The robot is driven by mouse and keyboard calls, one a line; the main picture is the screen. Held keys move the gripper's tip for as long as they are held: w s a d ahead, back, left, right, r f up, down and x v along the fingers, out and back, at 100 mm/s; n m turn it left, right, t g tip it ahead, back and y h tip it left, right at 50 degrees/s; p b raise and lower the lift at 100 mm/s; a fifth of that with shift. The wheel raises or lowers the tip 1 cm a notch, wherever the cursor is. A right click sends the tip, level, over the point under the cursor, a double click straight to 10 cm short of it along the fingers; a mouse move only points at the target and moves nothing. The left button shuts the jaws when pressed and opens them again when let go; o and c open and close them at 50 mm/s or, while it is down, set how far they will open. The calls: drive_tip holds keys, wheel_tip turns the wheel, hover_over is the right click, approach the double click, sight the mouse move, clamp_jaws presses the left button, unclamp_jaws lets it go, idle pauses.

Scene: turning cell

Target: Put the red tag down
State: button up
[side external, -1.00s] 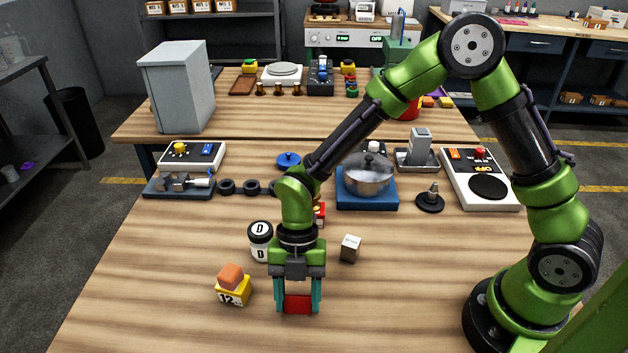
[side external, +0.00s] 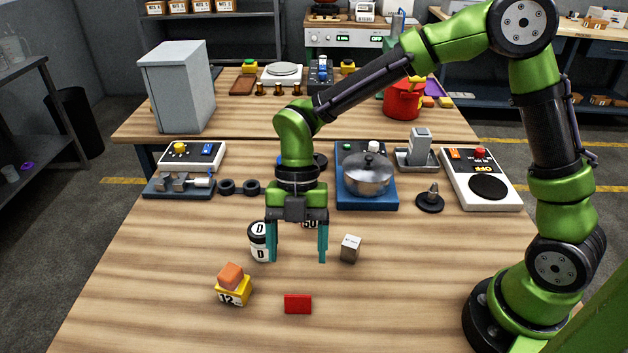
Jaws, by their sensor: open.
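The red tag (side external: 298,304) lies flat on the wooden table near its front, with nothing touching it. My gripper (side external: 297,258) is open and empty, with its teal fingers pointing down. It hangs above and behind the tag in the picture, clear of it.
A yellow block marked 12 with an orange block on top (side external: 232,284) stands left of the tag. A white-and-black canister marked D (side external: 260,241) is just left of my gripper, and a small grey cube (side external: 350,248) is just right. A pot (side external: 368,174) stands farther back.

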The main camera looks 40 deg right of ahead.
drive_tip(key=s+d+r+m+t, duration=0.3)
drive_tip(key=d+m, duration=0.3)
drive_tip(key=m, duration=0.4)
drive_tip(key=s+d+r+m+t, duration=0.3)
drive_tip(key=d+r+m+t, duration=0.1)
drive_tip(key=m, duration=0.6)
drive_tip(key=s+d+r+m+t+h, duration=0.1)
drive_tip(key=s+d+r+m+t, duration=0.2)
drive_tip(key=d+r+m, duration=0.4)
drive_tip(key=shift+d+r+m, duration=0.15)
drive_tip(key=shift+d+m, duration=0.2)
drive_tip(key=shift+m, duration=1.75)
